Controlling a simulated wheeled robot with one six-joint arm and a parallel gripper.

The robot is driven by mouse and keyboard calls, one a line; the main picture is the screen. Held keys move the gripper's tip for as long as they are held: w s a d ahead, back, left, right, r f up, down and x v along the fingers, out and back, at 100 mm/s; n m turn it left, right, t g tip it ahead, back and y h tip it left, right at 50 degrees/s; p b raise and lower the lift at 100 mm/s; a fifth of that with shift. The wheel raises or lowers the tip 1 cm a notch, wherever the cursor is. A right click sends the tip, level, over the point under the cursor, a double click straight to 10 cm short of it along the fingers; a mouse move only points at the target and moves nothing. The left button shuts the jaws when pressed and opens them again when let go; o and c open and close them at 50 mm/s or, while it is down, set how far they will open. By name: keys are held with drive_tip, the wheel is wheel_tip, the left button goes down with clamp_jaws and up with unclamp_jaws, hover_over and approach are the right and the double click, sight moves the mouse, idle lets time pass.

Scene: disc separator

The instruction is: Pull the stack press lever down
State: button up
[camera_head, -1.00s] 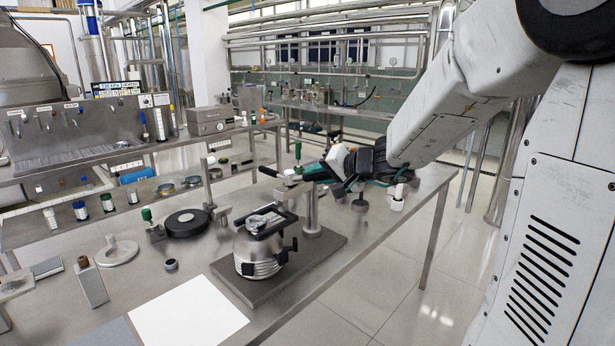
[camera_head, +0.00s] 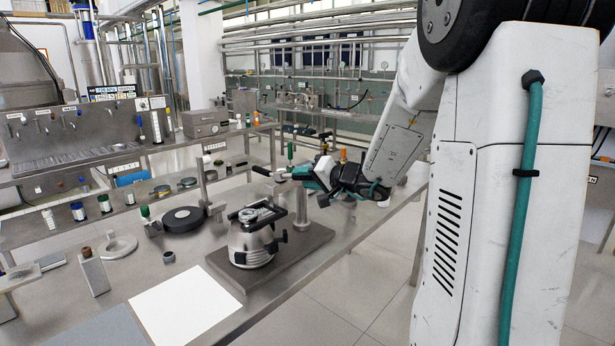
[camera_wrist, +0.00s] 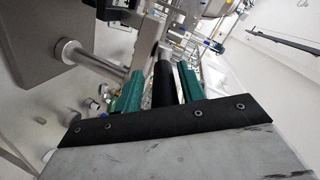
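The stack press stands on a grey base plate (camera_head: 318,240) at the table edge, with an upright metal post (camera_head: 301,205) and a horizontal arm at its top. In the wrist view, a black bar (camera_wrist: 163,84), apparently the lever's grip, lies between the two green fingers of my gripper (camera_wrist: 158,88). The bar is close to the right finger, with a gap to the left one, so the gripper looks open around it. In the head view, my gripper (camera_head: 312,174) is beside the post top and hides part of the lever. A black end piece (camera_head: 262,171) sticks out left.
A silver pot-like unit (camera_head: 250,243) with black clamps stands on the base plate. A black disc (camera_head: 183,219), a white sheet (camera_head: 186,308) and small bottles lie left on the metal table. Open floor lies right of the table.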

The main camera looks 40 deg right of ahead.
drive_tip(key=shift+d+r, duration=0.15)
drive_tip(key=shift+d, duration=0.05)
drive_tip(key=shift+s, duration=0.1)
drive_tip(key=v, duration=0.7)
drive_tip(key=shift+s, duration=0.3)
drive_tip(key=shift+d, duration=0.1)
